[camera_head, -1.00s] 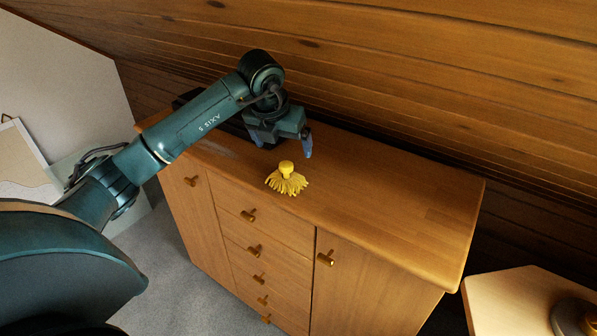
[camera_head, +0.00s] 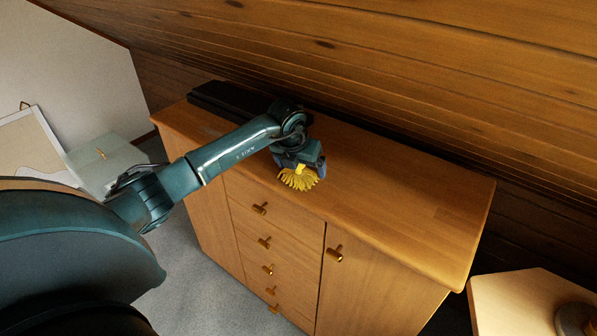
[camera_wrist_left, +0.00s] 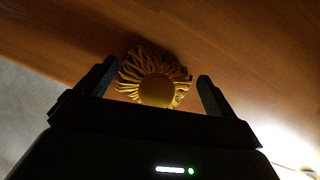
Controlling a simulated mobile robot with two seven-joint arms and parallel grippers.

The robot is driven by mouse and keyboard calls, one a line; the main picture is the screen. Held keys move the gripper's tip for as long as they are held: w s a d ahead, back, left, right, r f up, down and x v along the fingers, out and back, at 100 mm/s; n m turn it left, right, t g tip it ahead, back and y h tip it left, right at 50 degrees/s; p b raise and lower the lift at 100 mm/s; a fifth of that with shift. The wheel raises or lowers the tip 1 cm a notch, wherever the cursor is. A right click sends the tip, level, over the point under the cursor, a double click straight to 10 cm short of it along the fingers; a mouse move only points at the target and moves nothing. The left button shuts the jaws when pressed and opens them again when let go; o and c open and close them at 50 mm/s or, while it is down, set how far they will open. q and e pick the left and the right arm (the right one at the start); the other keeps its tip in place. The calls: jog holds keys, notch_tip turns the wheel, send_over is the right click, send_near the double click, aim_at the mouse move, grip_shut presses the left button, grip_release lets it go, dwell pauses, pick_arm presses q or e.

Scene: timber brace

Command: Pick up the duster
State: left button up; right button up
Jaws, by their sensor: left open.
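The yellow duster (camera_head: 299,179), with a round knob and a fringe of strands, sits on top of the wooden cabinet (camera_head: 400,208), close to its front edge. My left gripper (camera_head: 306,172) is over the duster, with its fingers on either side of it and the knob partly hidden. In the left wrist view the duster (camera_wrist_left: 157,85) shows between the two fingers of my left gripper (camera_wrist_left: 155,88), which are spread open. Gaps show between the fingers and the round knob. My right gripper does not show.
A long dark object (camera_head: 228,99) lies at the back left of the cabinet top. A sloping plank wall (camera_head: 400,70) closes off the back. A pale table (camera_head: 520,300) with a metal item (camera_head: 574,318) stands at the right. The right part of the cabinet top is clear.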

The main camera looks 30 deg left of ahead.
pick_arm(q)
jog(key=shift+c, duration=0.4)
jog(key=c, duration=1)
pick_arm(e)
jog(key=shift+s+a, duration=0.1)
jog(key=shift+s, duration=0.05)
pick_arm(q)
jog(key=shift+r, duration=0.15)
jog(key=shift+r, duration=0.5)
notch_tip(320, 180, up, 3)
jog(key=shift+f+b, duration=0.2)
jog(key=shift+b, duration=0.45)
jog(key=s+d+b, duration=0.3)
jog(key=s+b, duration=0.1)
jog(key=s, duration=1.3)
jog(key=shift+s+f, duration=0.15)
jog(key=shift+s, duration=0.25)
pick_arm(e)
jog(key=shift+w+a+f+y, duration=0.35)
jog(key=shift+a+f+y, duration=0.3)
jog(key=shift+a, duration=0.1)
